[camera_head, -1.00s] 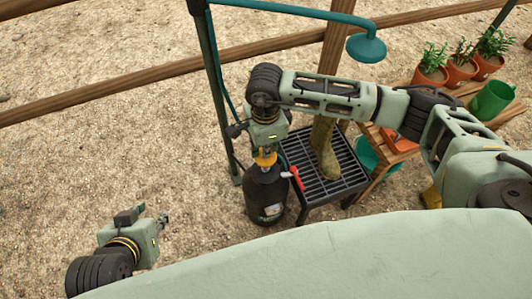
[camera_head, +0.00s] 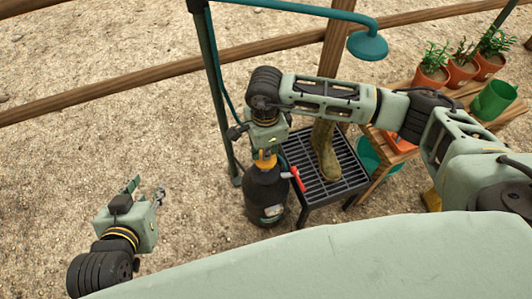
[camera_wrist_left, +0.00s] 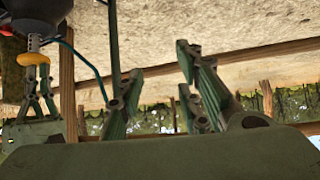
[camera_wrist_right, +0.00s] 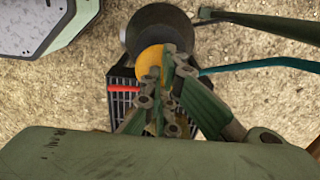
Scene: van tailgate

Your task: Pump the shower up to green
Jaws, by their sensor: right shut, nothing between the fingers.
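The shower's black tank (camera_head: 267,198) stands on the sand beside the grate. A yellow-orange pump handle (camera_head: 265,161) tops it; in the left wrist view the handle (camera_wrist_left: 33,59) sits on a short silver shaft just off the tank. My right gripper (camera_head: 264,148) is directly above the handle, fingers shut and empty, tips touching or very near it; its closed fingertips (camera_wrist_right: 170,62) overlap the handle (camera_wrist_right: 150,62) in the right wrist view. My left gripper (camera_head: 148,189) is open and empty, left of the tank. I cannot make out a gauge reading.
A teal shower head (camera_head: 367,46) hangs from a post (camera_head: 213,90). Potted plants (camera_head: 433,70) and a green can (camera_head: 494,99) stand right. Sand on the left is clear.

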